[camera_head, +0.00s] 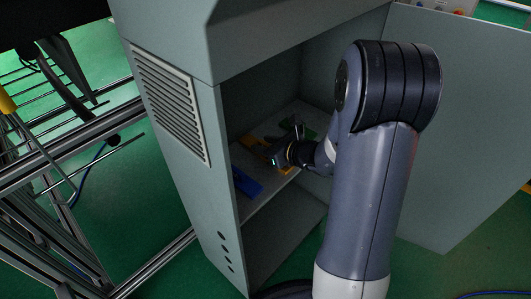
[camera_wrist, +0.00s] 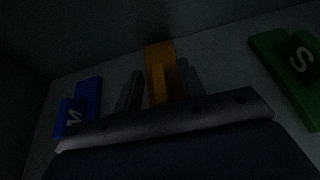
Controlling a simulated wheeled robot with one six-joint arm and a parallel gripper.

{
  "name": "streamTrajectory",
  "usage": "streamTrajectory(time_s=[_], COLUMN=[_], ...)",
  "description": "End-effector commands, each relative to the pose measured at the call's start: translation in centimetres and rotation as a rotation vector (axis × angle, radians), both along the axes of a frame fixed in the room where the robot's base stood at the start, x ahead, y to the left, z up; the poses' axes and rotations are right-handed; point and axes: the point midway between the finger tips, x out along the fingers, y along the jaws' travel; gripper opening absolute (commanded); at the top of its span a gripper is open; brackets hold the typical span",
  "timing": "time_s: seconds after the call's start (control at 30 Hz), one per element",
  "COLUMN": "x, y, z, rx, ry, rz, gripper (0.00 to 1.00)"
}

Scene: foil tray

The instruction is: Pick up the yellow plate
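The yellow plate (camera_wrist: 161,52) lies on the shelf in the middle of the wrist view, with a raised part towards me. My gripper (camera_wrist: 160,88) reaches over it, one grey finger on each side. A dark gap shows between the left finger and the plate; the right finger is close beside it, and I cannot tell if it touches. The gripper looks open. In the head view, yellow parts (camera_head: 254,144) show around my wrist inside the cabinet, and the fingers are mostly hidden there.
A blue plate (camera_wrist: 91,97) marked with a letter lies left, and a green plate marked S (camera_wrist: 275,58) lies right. The grey cabinet (camera_head: 190,120) surrounds the shelf with close side walls. Its door (camera_head: 470,120) stands open at right. A metal frame (camera_head: 60,190) stands left.

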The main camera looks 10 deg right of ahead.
Motion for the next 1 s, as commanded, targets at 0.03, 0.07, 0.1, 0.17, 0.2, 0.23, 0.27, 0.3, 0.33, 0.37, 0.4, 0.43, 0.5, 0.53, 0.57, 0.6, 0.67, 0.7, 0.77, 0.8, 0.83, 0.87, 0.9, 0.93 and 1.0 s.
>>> streamTrajectory(time_s=[0.03,0.07,0.1,0.17,0.2,0.23,0.27,0.3,0.33,0.37,0.4,0.43,0.5,0.53,0.57,0.6,0.67,0.7,0.77,0.8,0.83,0.87,0.9,0.93,1.0], x=[0.02,0.01,0.01,0.00,0.00,-0.01,-0.01,-0.01,-0.01,-0.02,-0.02,-0.02,-0.02,-0.02,-0.02,-0.02,-0.02,-0.02,-0.02,-0.01,-0.01,-0.01,-0.01,-0.01,-0.02], y=[0.00,-0.01,-0.02,-0.02,-0.02,-0.03,-0.03,-0.02,-0.03,-0.03,-0.03,-0.03,-0.03,-0.03,-0.03,-0.03,-0.03,-0.03,-0.03,-0.03,-0.03,-0.03,-0.03,-0.03,-0.04], z=[0.03,0.03,0.04,0.05,0.05,0.05,0.05,0.05,0.05,0.06,0.06,0.06,0.06,0.06,0.06,0.06,0.06,0.06,0.06,0.09,0.09,0.09,0.09,0.09,0.14], rx=[0.000,0.000,0.000,0.000,0.000,0.000,0.000,0.000,0.000,0.000,0.000,0.000,0.000,0.000,0.000,0.000,0.000,0.000,0.000,0.000,0.000,0.000,0.000,0.001,0.000], ry=[0.000,0.000,0.000,0.000,0.000,0.000,0.000,0.000,0.000,0.000,0.000,0.000,0.000,0.000,0.000,0.000,0.000,0.000,0.000,-0.001,-0.001,-0.001,-0.001,-0.001,-0.001], rz=[0.000,0.000,-0.001,-0.001,-0.001,0.000,0.000,0.000,0.000,0.000,0.000,0.000,0.000,0.000,0.000,0.000,0.000,0.000,0.000,0.000,0.000,0.000,0.000,0.000,0.000], gripper=[0.38,0.38,0.38,0.37,0.34,0.32,0.29,0.26,0.23,0.21,0.18,0.15,0.10,0.07,0.05,0.01,0.00,0.00,0.00,0.00,0.00,0.00,0.00,0.00,0.00])
